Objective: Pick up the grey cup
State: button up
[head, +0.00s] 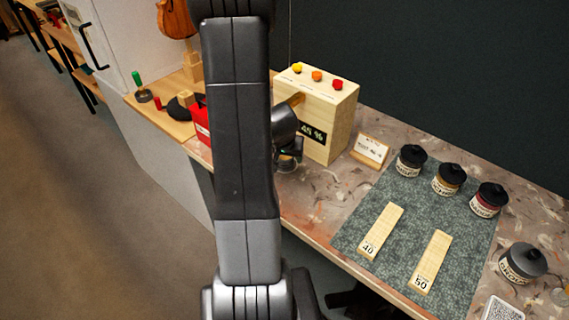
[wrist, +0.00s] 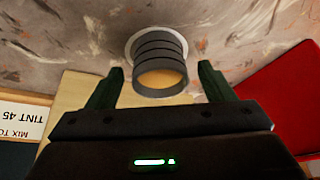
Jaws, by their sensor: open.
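The grey cup (wrist: 158,46) shows in the wrist view as a ribbed dark-grey cylinder with an amber inside. It stands on a pale round base (wrist: 133,43) on the marbled bench top. My gripper (wrist: 161,72) is open, with one dark finger on each side of the cup's near part. Gaps show between the cup and both fingers, and I see no contact. In the head view my gripper (head: 289,155) is by the left side of the wooden box, partly hidden by my arm. I cannot make out the cup there.
The wooden box (head: 335,105) with coloured knobs and a "45 %" label stands beside my gripper. A small card (head: 370,150) is to its right. A red object (wrist: 285,100) lies close on the right in the wrist view. Labelled jars (head: 449,180) and wooden strips (head: 381,231) occupy the green mat (head: 350,228).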

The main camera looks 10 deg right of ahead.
jog(key=shift+b+x, duration=0.35)
jog(key=shift+x, duration=0.8)
jog(key=c, duration=1.1)
jog(key=shift+r, duration=0.15)
jog(key=shift+c, duration=0.2)
